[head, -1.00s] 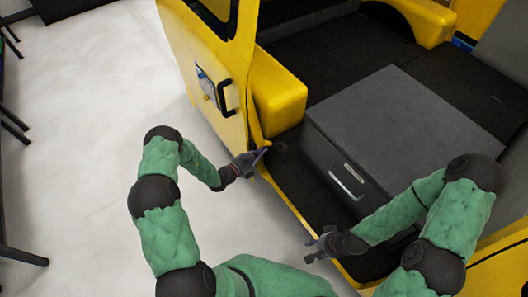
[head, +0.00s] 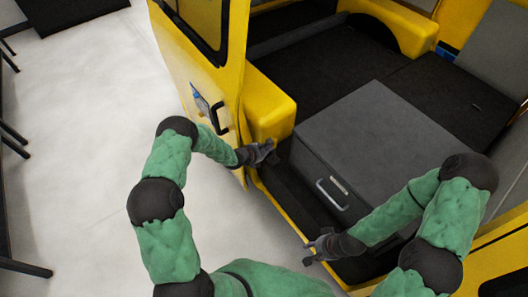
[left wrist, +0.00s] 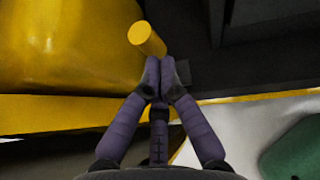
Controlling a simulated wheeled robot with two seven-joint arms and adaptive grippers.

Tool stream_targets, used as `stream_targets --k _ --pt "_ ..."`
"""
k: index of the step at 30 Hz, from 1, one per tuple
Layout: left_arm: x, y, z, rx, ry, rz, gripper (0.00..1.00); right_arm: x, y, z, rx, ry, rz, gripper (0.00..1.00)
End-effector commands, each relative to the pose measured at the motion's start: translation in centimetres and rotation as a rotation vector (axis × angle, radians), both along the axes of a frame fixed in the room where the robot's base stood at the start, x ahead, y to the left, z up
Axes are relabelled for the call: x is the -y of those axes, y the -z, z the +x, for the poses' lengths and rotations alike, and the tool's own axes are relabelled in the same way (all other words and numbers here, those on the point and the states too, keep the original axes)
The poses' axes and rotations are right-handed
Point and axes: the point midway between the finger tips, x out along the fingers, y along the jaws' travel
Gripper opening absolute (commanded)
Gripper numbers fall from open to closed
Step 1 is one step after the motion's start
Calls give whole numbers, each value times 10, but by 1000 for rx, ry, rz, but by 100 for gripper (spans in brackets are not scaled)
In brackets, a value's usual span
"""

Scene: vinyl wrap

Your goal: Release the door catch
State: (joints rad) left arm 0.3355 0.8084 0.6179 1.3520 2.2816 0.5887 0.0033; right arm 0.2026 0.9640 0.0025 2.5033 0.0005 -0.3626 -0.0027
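My left gripper (head: 268,153) is in the door opening, beside the lower inner end of the door. In the left wrist view, its fingertips (left wrist: 160,70) are together, just below a short yellow peg (left wrist: 147,38), which may be the door catch. I cannot tell whether they touch the peg. A small dark block (left wrist: 184,72) is right of the tips. My right gripper (head: 316,247) looks open and empty, near the sill at the front.
A grey box with a drawer handle (head: 331,194) stands inside on the dark floor. A rounded yellow panel (head: 272,105) is beside the door opening. Pale floor (head: 80,150) is clear at the left. Dark legs (head: 15,265) stand at the far left edge.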

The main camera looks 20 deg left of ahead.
Motion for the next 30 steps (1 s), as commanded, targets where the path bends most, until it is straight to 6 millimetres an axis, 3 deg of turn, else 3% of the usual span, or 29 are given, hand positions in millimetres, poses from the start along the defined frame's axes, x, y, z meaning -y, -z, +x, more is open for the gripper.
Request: stream_targets --k 22,30 --pt "6 -4 9 5 1 -1 0 0 2 0 0 0 0 40" --pt "-1 -13 -2 5 0 -1 0 0 1 0 0 0 0 40"
